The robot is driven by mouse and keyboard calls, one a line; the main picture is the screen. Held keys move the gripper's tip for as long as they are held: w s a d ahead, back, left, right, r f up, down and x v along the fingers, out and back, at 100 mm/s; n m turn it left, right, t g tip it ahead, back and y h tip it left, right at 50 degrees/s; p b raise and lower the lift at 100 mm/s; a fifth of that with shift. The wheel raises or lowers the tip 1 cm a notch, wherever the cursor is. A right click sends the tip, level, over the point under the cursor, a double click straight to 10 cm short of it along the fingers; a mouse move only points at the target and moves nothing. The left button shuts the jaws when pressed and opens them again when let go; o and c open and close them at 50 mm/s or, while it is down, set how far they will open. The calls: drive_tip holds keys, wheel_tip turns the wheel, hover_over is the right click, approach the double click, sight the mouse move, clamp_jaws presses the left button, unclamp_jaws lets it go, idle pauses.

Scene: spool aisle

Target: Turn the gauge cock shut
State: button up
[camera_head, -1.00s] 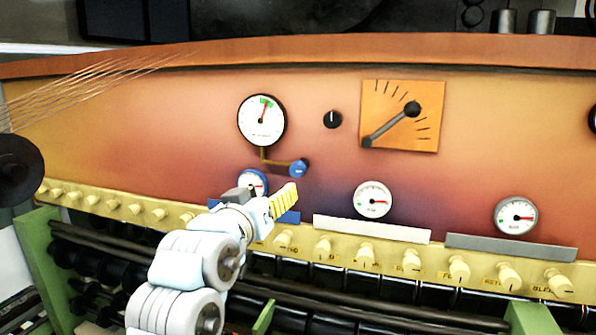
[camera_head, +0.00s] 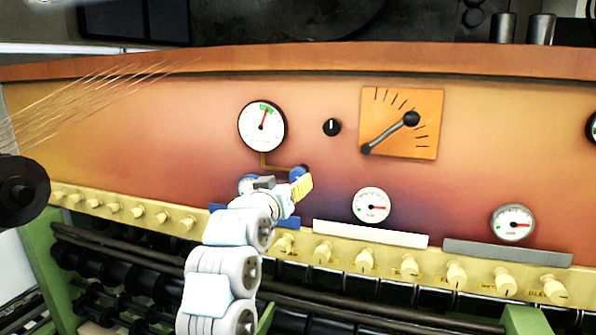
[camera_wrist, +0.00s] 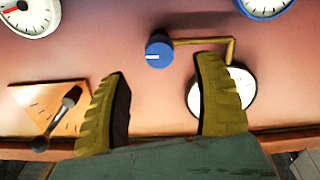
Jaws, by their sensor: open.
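The gauge cock is a blue knob (camera_head: 298,173) at the end of a brass pipe (camera_head: 263,160) below a large white gauge (camera_head: 262,126). In the head view my gripper (camera_head: 303,186) is just in front of and below the knob and hides part of it. In the wrist view the blue knob (camera_wrist: 158,50) shows whole, with a white mark on its face. It lies between the lines of the two yellow fingers and beyond their tips. My gripper (camera_wrist: 160,78) is open and empty, apart from the knob.
A small black knob (camera_head: 332,127) and an orange plate with a lever (camera_head: 399,122) are to the right on the panel. Small gauges (camera_head: 371,205) and a ledge of cream knobs (camera_head: 364,258) run below. The panel around the blue knob is mostly clear.

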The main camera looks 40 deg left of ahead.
sight(296, 177)
drive_tip(key=shift+p+x, duration=0.95)
drive_tip(key=shift+x, duration=2.55)
drive_tip(key=shift+f, duration=0.1)
drive_tip(key=c, duration=1.2)
